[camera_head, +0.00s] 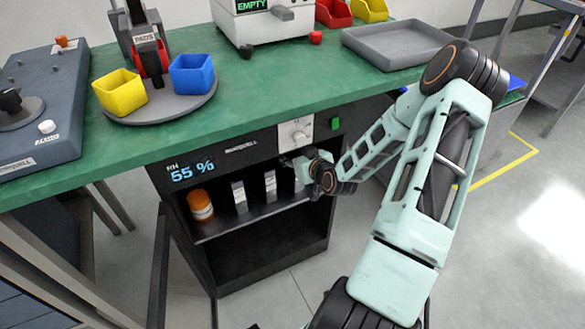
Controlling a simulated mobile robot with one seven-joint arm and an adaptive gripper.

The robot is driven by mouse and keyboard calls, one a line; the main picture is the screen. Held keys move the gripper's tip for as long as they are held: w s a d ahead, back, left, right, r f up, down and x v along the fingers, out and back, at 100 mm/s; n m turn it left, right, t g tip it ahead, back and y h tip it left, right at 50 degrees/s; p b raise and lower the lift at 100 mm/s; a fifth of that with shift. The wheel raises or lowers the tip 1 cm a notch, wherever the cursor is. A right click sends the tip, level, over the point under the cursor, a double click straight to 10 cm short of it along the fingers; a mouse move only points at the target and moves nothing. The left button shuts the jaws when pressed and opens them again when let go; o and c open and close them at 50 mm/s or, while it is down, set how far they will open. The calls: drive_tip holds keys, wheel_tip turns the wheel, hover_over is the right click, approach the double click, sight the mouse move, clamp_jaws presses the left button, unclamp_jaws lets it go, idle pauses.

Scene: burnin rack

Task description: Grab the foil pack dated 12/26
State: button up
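Several upright grey packs stand in a row on the upper shelf of the dark cabinet (266,268) under the bench. A left pack (239,196) and a middle pack (270,186) show clearly; a third at the right is partly hidden by my gripper. The packs carry pale labels, but the dates are too small to read, so I cannot tell which is dated 12/26. My gripper (291,163) is at the right of the shelf opening, close to the third pack. Its fingers are small and dark here, and whether they touch or hold anything is unclear.
An orange jar (200,205) stands left of the packs. Above the opening are a 55 % display (192,170) and a dial panel (295,133). The green bench (290,85) overhangs the cabinet and holds yellow and blue bins and a grey tray (398,44).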

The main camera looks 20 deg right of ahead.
clamp_jaws()
idle(0.3)
drive_tip(key=shift+r, duration=0.15)
idle(0.3)
